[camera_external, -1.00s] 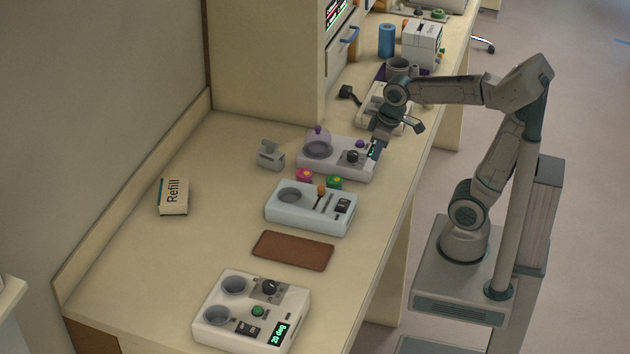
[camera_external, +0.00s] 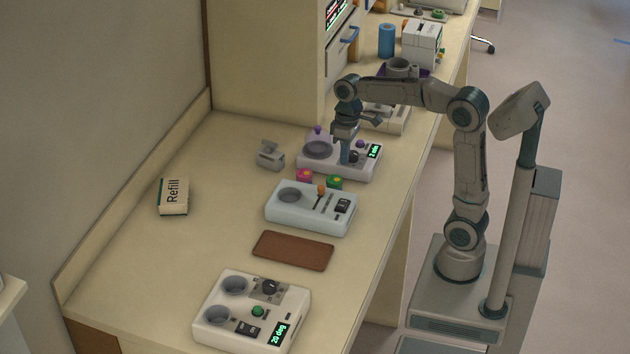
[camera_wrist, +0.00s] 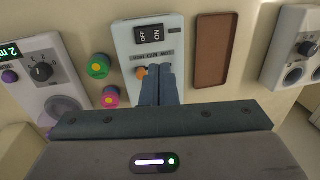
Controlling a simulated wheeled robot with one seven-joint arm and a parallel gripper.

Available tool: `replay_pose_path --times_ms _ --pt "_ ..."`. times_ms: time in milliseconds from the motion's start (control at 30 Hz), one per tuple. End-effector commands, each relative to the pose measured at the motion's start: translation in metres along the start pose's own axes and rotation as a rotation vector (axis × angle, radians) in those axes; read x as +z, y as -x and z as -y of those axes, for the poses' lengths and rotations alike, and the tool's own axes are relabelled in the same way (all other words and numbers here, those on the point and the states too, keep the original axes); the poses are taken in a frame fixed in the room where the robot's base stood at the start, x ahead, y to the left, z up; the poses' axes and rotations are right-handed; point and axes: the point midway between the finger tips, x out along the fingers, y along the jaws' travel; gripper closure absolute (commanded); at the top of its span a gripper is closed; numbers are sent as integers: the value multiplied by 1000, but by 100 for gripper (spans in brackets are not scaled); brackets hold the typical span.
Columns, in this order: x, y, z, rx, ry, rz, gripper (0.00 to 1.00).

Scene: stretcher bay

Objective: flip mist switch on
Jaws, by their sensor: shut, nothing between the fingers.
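A pale blue unit (camera_external: 283,217) stands mid-counter with a round well, an orange-knobbed lever (camera_external: 321,190) and a black rocker switch (camera_external: 342,206). In the wrist view the rocker (camera_wrist: 149,34) reads OFF and ON; the small lettering by it is too small to read, so I cannot confirm it is the mist switch. My gripper (camera_external: 344,160) is shut and empty, pointing down in front of the white unit behind the blue one. In the wrist view my fingertips (camera_wrist: 160,70) overlap the blue unit beside the orange knob (camera_wrist: 141,72); contact is unclear.
The white unit (camera_external: 335,172) behind has a dial and green display. A brown mat (camera_external: 293,251) and another white unit (camera_external: 213,335) with a rocker lie nearer. The counter's left side is mostly clear.

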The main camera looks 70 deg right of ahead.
Motion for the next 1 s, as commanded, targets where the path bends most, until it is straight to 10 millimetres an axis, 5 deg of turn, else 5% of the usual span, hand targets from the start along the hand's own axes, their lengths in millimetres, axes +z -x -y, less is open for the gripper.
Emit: replay_pose_path --times_ms 267,700,1000 --pt "1 -18 0 -1 1 4 100" --pt "1 -107 0 0 1 5 100" --pt "0 -138 0 0 0 1 100"
